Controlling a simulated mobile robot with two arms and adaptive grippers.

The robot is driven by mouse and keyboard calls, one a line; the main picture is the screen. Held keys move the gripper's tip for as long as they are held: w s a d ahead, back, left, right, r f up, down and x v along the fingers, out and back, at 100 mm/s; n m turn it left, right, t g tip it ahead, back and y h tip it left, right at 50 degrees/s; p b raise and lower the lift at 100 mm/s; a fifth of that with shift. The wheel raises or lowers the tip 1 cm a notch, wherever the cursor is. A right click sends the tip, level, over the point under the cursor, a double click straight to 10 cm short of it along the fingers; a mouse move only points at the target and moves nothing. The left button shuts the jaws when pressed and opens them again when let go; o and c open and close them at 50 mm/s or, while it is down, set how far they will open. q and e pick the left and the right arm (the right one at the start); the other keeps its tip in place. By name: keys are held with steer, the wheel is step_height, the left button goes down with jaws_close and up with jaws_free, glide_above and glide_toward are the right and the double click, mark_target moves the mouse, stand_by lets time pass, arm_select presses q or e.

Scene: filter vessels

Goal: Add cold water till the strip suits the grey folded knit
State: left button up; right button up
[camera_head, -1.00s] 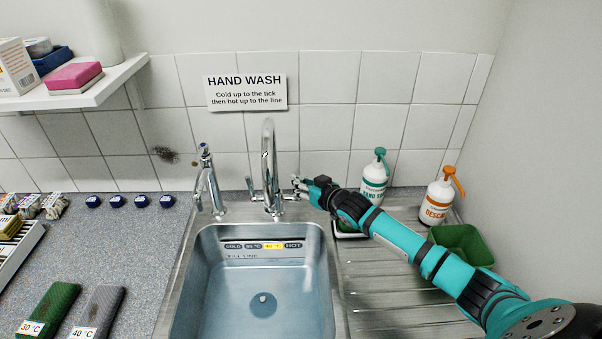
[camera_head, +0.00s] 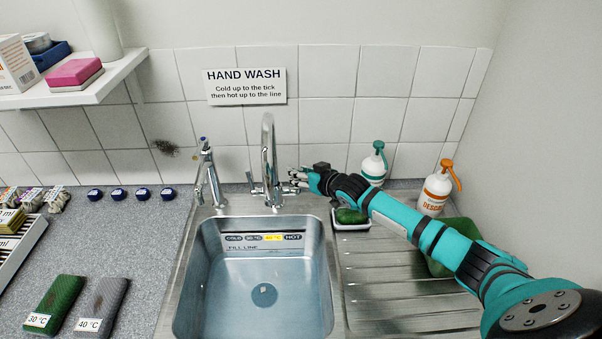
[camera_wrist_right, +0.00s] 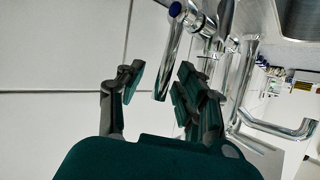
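The sink (camera_head: 185,290) holds clear water below the fill line (camera_head: 243,248). On its back wall the temperature strip (camera_head: 264,240) shows the 40 °C field lit yellow. The grey folded knit (camera_head: 104,298), labelled 40 °C, lies left of the sink. The mixer tap (camera_head: 268,150) stands behind the basin; I see no stream from it. My right gripper (camera_head: 296,178) is at the tap's right side. In the right wrist view its fingers (camera_wrist_right: 165,92) are open, with a chrome lever (camera_wrist_right: 169,68) with a blue mark between them; contact is unclear. My left gripper is out of view.
A second tap (camera_head: 207,178) with a blue top stands left of the mixer. A green folded knit (camera_head: 55,298), labelled 30 °C, lies beside the grey one. Two pump bottles (camera_head: 374,165) (camera_head: 436,190) and a green tub (camera_head: 455,235) stand near my right arm.

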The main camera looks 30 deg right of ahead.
steer(key=shift+s, duration=0.1)
steer(key=v, duration=1.2)
